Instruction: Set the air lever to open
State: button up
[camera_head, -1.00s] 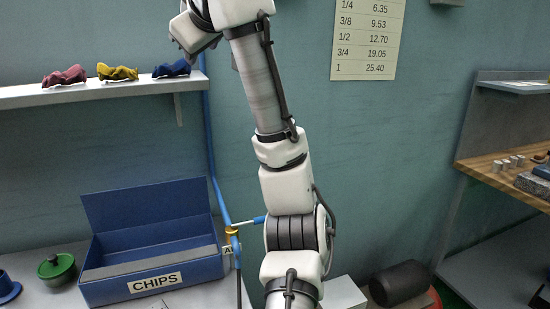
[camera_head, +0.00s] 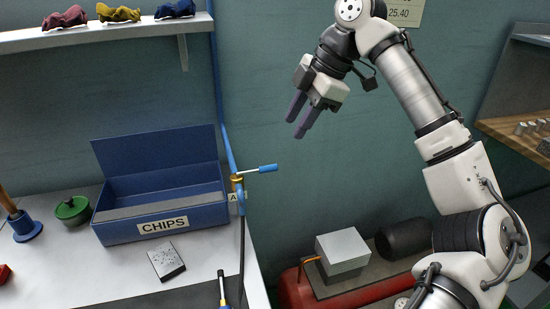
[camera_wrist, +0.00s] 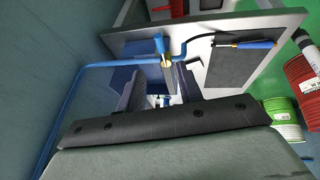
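The air lever is a blue handle (camera_head: 262,168) on a brass valve (camera_head: 236,179), on the blue pipe at the right end of the chips bin. In the head view the handle points right, roughly level and across the upright pipe. The handle (camera_wrist: 159,45) and brass valve (camera_wrist: 167,63) also show in the wrist view, upper middle. My gripper (camera_head: 297,127) hangs above and right of the handle, apart from it, with its two dark fingers pointing down-left. The fingers look spread, with nothing between them. A tag beside the valve is partly hidden.
The blue chips bin (camera_head: 205,214) stands on the bench left of the valve. A dark hose (camera_head: 241,260) hangs below the valve. A blue-handled tool (camera_head: 223,290) lies at the bench edge. A red tank (camera_head: 295,290) and grey box (camera_head: 342,252) sit lower right. The wall between lever and gripper is clear.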

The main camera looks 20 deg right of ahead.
aim_at(270, 166)
jog(key=x, duration=1.1)
jog(key=shift+f+p, duration=0.2)
jog(key=shift+p, duration=0.2)
jog(key=shift+c, duration=0.5)
grip_shut()
